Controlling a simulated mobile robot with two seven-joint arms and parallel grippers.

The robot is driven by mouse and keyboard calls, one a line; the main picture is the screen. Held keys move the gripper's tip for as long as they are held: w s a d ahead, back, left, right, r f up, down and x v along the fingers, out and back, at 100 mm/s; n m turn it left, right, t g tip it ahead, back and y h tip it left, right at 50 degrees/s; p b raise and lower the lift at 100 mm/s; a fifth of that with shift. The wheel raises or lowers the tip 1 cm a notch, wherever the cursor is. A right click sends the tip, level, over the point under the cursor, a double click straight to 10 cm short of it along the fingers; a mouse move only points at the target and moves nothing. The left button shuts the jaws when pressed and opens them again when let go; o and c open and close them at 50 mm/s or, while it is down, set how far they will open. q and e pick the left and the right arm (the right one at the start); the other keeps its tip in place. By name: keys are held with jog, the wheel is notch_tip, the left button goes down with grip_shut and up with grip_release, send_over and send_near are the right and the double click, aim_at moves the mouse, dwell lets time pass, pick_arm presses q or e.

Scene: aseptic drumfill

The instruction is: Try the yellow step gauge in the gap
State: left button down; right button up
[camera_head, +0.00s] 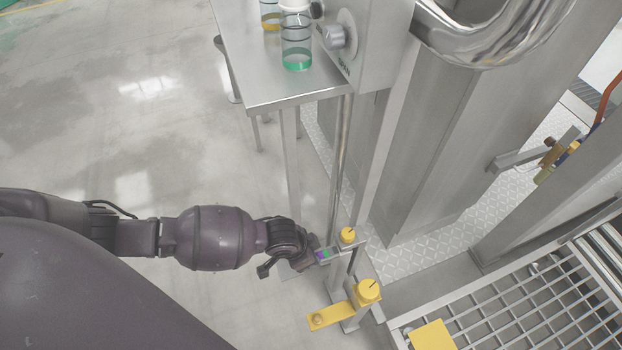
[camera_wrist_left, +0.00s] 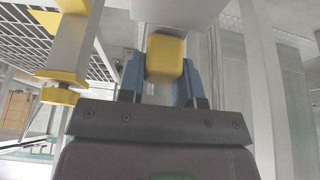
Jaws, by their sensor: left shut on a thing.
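My left gripper (camera_head: 331,254) reaches in from the left beside a small yellow knob (camera_head: 347,235) with a dark line on top. In the left wrist view a rounded yellow block (camera_wrist_left: 165,58) sits between the two blue fingers of my left gripper (camera_wrist_left: 162,75), which is shut on it. I cannot tell whether this block is the step gauge or the knob. A larger yellow knob (camera_head: 368,291) tops a metal post nearer the bottom, and a flat yellow bar (camera_head: 331,315) runs left from that post. The gap itself is not clear. My right gripper is not in view.
A steel table (camera_head: 262,82) at the top holds a clear jar with green contents (camera_head: 296,50). A grey control box (camera_head: 372,40) stands beside it. A barred rack (camera_head: 510,305) with a yellow plate (camera_head: 432,336) is at lower right. Open floor lies left.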

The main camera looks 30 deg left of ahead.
pick_arm(q)
jog(key=c, duration=0.8)
grip_release()
jog(key=shift+s+a, duration=0.2)
jog(key=shift+r, duration=0.4)
jog(key=p+v, duration=0.1)
jog(key=v, duration=0.2)
jog(key=shift+w+p, duration=0.2)
jog(key=shift+p, duration=0.15)
jog(key=p+v, duration=0.3)
jog(key=v, duration=0.4)
jog(key=shift+s, duration=0.3)
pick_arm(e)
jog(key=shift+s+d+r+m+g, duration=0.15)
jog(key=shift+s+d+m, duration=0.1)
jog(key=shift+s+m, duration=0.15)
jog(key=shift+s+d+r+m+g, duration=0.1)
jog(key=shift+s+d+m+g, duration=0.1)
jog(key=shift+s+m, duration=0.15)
pick_arm(q)
jog(key=shift+s+f, duration=0.1)
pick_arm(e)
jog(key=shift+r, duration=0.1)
